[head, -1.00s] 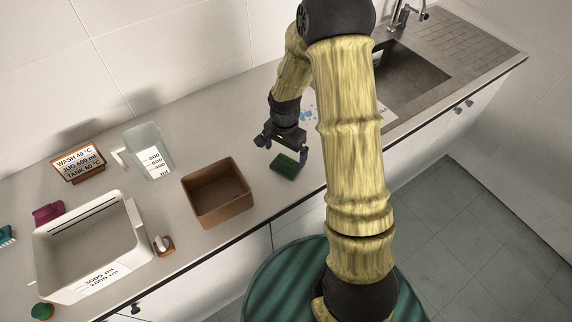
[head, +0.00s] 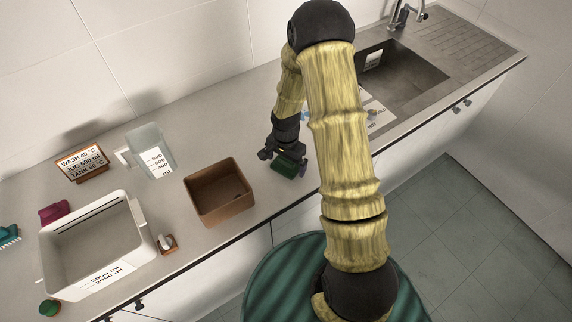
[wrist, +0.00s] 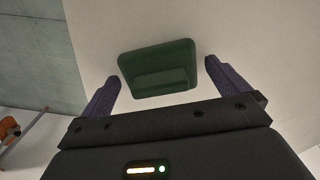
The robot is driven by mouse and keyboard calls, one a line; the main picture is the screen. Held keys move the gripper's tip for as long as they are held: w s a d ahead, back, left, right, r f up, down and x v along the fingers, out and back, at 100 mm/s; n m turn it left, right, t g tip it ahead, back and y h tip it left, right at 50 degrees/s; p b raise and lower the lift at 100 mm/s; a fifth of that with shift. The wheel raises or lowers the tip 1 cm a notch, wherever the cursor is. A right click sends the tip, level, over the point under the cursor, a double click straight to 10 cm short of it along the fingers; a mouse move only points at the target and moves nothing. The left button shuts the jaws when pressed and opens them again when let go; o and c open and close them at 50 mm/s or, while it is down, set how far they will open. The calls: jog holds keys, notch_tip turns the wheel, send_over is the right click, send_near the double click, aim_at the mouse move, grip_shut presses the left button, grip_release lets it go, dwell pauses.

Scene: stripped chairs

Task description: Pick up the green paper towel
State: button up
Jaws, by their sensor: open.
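The green paper towel (head: 287,165) appears as a small dark green block on the counter, right of the brown box. In the wrist view the green paper towel (wrist: 158,69) lies ahead of and between the two purple fingers, with counter showing on both sides of it. My gripper (head: 285,164) is just above the green thing, pointing down. The wrist view shows my gripper (wrist: 158,78) open and empty, its fingers spread wider than the green thing. The head view partly hides the green thing behind my gripper.
A brown open box (head: 219,192) stands left of my gripper. Further left are a clear jug (head: 152,152), a white tank (head: 92,247), and a label stand (head: 81,163). The sink (head: 402,75) is at the back right. The counter's front edge is close by.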

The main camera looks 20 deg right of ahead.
jog(key=c, duration=1)
jog(key=shift+o, duration=0.2)
notch_tip(320, 180, up, 10)
jog(key=shift+b, duration=1.25)
jog(key=shift+o, duration=1.2)
jog(key=shift+c, duration=0.5)
